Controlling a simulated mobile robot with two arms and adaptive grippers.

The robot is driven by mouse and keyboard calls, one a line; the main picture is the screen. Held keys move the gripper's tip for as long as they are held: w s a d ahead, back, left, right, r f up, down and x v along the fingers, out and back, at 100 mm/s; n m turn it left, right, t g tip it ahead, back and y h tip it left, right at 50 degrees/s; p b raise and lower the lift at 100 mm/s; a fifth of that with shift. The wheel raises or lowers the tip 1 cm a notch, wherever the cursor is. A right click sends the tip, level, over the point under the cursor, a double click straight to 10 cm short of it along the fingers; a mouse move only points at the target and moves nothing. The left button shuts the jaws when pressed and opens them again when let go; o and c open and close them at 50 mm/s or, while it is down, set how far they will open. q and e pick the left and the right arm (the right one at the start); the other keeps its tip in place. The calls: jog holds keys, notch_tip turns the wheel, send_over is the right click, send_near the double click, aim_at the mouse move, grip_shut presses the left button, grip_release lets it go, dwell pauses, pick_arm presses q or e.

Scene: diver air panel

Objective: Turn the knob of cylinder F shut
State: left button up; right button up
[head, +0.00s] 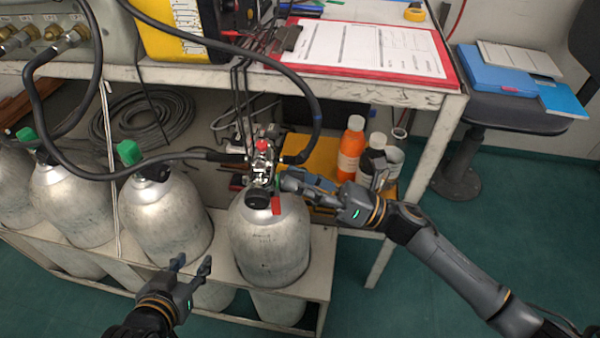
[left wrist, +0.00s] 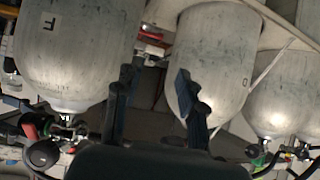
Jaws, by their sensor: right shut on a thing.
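Cylinder F (head: 270,245) is the grey bottle at the right end of the rack. Its letter F shows upside down in the left wrist view (left wrist: 75,45). A metal valve (head: 262,165) with a red top and a black round part sits on its neck. My right gripper (head: 286,185) is at the right side of this valve, shut on the knob of cylinder F, which its fingers mostly hide; only a little green shows there. My left gripper (head: 192,264) is open and empty, low in front of the rack, left of cylinder F.
Other cylinders with green knobs (head: 129,152) stand to the left. Black hoses (head: 315,100) loop over the valve from the bench. A clipboard (head: 375,50) lies on the bench top. An orange bottle (head: 351,148) and other bottles stand behind my right gripper.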

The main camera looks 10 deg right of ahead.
pick_arm(q)
jog(key=shift+s+a+f+g, duration=0.3)
jog(key=shift+s+f+g, duration=0.3)
jog(key=shift+s, duration=0.2)
jog(key=shift+s+a+f+g, duration=0.25)
jog(key=shift+s+f+g, duration=0.25)
jog(key=shift+s+f, duration=0.2)
pick_arm(e)
jog(key=shift+m, duration=0.5)
jog(key=o, duration=1.2)
jog(key=shift+c, duration=0.2)
jog(key=shift+d, duration=0.1)
jog(key=v, duration=1.2)
